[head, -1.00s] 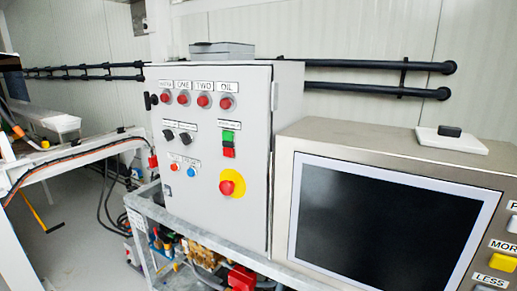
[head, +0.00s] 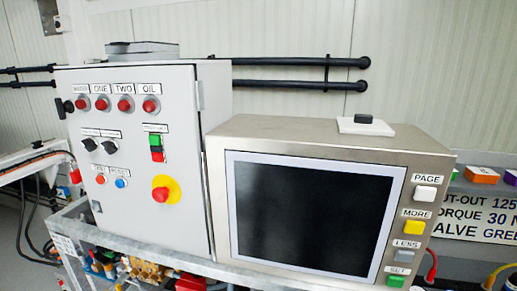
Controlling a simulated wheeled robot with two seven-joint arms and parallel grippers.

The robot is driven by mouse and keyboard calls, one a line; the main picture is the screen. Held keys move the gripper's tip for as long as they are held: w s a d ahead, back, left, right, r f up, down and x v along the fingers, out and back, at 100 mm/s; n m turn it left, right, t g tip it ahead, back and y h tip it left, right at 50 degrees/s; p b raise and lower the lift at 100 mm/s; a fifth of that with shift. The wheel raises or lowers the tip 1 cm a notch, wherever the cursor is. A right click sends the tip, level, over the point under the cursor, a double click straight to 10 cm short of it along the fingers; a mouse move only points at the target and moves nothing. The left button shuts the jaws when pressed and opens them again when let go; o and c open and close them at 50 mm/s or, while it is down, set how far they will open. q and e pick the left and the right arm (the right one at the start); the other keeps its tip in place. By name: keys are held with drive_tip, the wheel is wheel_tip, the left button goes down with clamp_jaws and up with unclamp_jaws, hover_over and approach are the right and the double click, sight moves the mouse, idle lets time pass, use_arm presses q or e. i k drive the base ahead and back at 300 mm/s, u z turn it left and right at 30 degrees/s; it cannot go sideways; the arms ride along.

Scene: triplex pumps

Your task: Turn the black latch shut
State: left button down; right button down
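The black latch (head: 64,108) is a small dark handle at the upper left edge of the grey control cabinet's door (head: 130,180). It sits just left of the leftmost red lamp. Its exact angle is too small to tell. The door looks flush with the cabinet front. Neither of my grippers is in view.
Two black knobs (head: 98,145) and a red emergency button (head: 162,190) are on the door. A screen console (head: 330,140) stands to the right, with a white plate (head: 366,127) bearing a black block on top. Pipes and hoses lie below the cabinet.

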sight(58, 101)
drive_tip(key=u, duration=1.25)
